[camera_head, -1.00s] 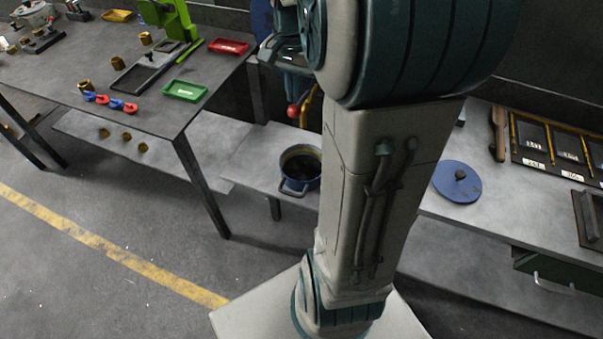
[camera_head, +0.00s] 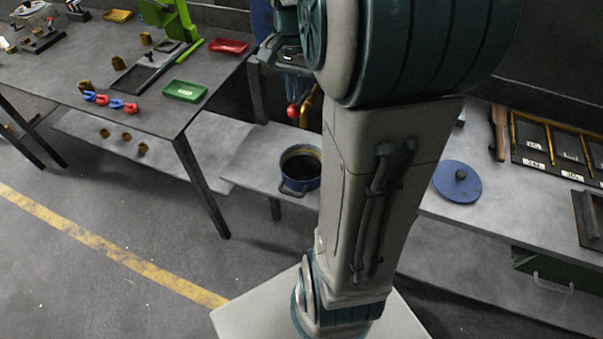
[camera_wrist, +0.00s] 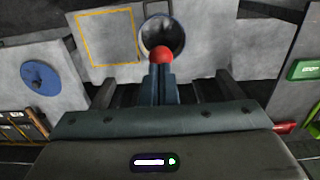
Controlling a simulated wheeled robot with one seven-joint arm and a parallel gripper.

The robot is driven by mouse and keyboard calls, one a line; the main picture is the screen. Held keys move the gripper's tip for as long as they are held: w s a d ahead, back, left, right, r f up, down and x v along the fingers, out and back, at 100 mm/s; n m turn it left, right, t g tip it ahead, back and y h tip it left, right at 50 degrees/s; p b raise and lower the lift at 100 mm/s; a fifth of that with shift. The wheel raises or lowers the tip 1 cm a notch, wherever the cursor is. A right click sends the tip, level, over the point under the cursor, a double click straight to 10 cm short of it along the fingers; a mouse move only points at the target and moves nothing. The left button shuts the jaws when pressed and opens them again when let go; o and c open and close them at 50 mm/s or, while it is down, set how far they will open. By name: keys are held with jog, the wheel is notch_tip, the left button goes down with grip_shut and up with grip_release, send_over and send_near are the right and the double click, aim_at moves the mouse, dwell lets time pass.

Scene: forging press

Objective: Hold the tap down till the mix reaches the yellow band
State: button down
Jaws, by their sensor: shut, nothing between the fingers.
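My gripper (camera_wrist: 162,84) is shut and empty. In the wrist view its fingertips are at the red ball-shaped tap knob (camera_wrist: 162,55), seeming to touch it. In the head view the knob (camera_head: 293,111) shows just below my gripper, beside a brass pipe (camera_head: 309,104). A blue pot (camera_head: 287,181) stands below on a low grey shelf. Dark mix (camera_head: 301,168) lies inside it, with a dull yellowish band on the far inner wall above. The exact gap between mix and band is too small to tell. The pot's round opening also shows behind the knob in the wrist view.
A workbench (camera_head: 60,75) at left holds a green tray (camera_head: 185,90), a red tray (camera_head: 229,46) and a green press (camera_head: 172,18). A bench at right holds a blue round lid (camera_head: 457,182). My arm hides the middle of the head view.

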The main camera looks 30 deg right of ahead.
aim_at(294, 107)
jog(key=shift+f, duration=0.1)
dwell(0.4)
jog(key=shift+f+b, duration=1.4)
jog(key=shift+f, duration=0.35)
dwell(5.8)
